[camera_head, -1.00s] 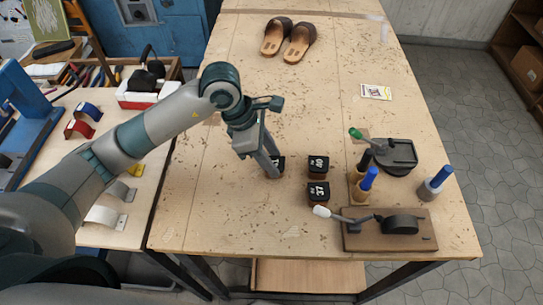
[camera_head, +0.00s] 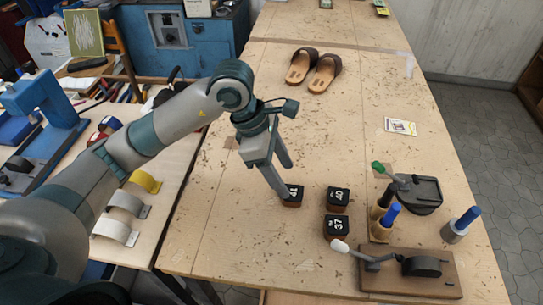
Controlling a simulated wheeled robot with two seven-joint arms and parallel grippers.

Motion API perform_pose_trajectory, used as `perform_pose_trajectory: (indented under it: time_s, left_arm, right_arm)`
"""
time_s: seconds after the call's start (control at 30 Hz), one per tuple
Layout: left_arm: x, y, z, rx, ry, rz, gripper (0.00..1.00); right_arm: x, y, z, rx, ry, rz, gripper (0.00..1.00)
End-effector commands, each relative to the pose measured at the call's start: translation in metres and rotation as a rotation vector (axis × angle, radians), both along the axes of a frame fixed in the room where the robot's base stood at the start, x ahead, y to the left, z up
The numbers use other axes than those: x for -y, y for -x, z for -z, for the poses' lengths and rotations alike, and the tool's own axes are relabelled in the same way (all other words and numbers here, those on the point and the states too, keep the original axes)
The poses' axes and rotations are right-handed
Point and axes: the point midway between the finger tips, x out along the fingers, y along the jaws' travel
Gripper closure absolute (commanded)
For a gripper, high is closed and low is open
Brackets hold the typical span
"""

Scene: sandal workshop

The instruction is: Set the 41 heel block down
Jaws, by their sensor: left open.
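The 41 heel block (camera_head: 293,196), dark on top with a white number and brown at its side, stands on the wooden table (camera_head: 240,235). My left gripper (camera_head: 285,182) is open, its fingers pointing down at the block. One finger is by the block's left side and the other stands apart, up and behind it. The block looks upright on the table. The 40 heel block (camera_head: 338,197) and the 37 heel block (camera_head: 335,228) stand just right of it. My right gripper is not in view.
Sandals (camera_head: 313,70) lie at the back, a card (camera_head: 400,126) at right. The table's middle is clear.

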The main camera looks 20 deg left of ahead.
Motion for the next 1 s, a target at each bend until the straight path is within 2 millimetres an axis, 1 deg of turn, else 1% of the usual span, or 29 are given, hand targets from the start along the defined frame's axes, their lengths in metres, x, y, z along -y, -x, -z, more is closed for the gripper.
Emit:
perform_pose_trajectory:
  time_s: [0.03,0.1,0.3,0.4,0.6,1.0]
  left_arm:
    - [-0.003,-0.001,-0.006,0.006,0.001,-0.002,0.44]
    - [-0.008,0.000,-0.017,0.005,-0.001,-0.001,0.44]
    - [-0.019,0.003,-0.045,0.004,0.000,-0.002,0.44]
    - [-0.022,0.004,-0.053,0.002,0.001,-0.001,0.44]
    - [-0.025,0.005,-0.062,0.000,0.000,-0.001,0.44]
    - [-0.025,0.005,-0.062,0.000,0.000,-0.001,0.44]
  right_arm:
    - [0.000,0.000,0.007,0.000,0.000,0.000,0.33]
    - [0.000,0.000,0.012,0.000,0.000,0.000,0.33]
    - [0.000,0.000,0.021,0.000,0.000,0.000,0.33]
    - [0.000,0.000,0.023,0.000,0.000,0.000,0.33]
    - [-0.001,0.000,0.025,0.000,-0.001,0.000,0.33]
    - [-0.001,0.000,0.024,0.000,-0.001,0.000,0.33]
